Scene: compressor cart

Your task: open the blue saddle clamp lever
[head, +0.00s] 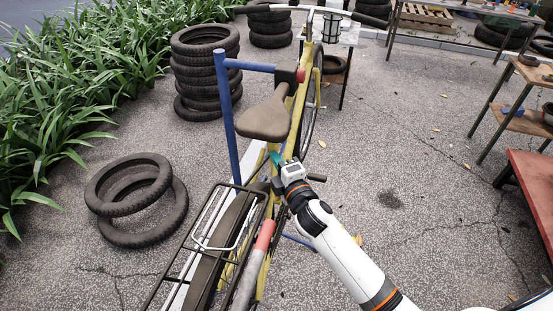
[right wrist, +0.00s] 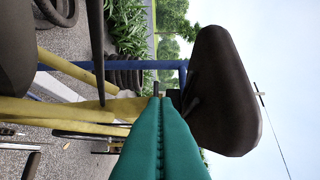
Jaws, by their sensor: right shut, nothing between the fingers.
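The bicycle has a yellow frame (head: 299,102) and a brown saddle (head: 264,118). My right gripper (head: 275,158) reaches in from the lower right, with its teal fingers beside the frame just below the saddle. In the right wrist view the fingers (right wrist: 160,101) are shut together and empty. The saddle (right wrist: 222,92) is to their right there, and yellow tubes (right wrist: 60,110) are to their left. A small dark post (right wrist: 155,88) shows at the fingertips; I cannot tell whether they touch it. I cannot make out the blue clamp lever. My left gripper is out of view.
A blue stand (head: 229,125) rises left of the saddle, its arm reaching to the frame. A black rear rack (head: 207,240) and a grey tube with a red end (head: 265,236) are in front. Tyres (head: 130,185) lie at left. Pavement at right is mostly clear.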

